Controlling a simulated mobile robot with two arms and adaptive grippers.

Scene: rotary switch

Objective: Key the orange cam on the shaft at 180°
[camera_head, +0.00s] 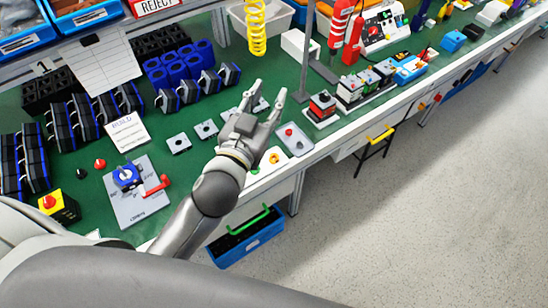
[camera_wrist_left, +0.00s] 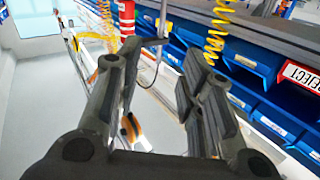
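My left gripper (camera_head: 269,90) is open above the bench, its fingers spread and nothing visible between them. Its fingers also show apart in the left wrist view (camera_wrist_left: 163,65). A grey plate (camera_head: 140,208) carries a blue fixture (camera_head: 126,173) with a red handle (camera_head: 157,186), to the left of my gripper; I cannot make out the shaft clearly. A small orange part shows on a white tray (camera_head: 256,176) below my wrist; I cannot tell if it is the cam. An orange and white thing (camera_wrist_left: 131,129) shows beside the left finger in the wrist view. My right gripper is not in view.
A grey tray (camera_head: 301,147) with a red part lies beside my gripper. Small grey plates (camera_head: 179,143) lie to its left. Finished-looking switches (camera_head: 322,105) stand to the right. A yellow coiled hose (camera_head: 256,28) hangs behind.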

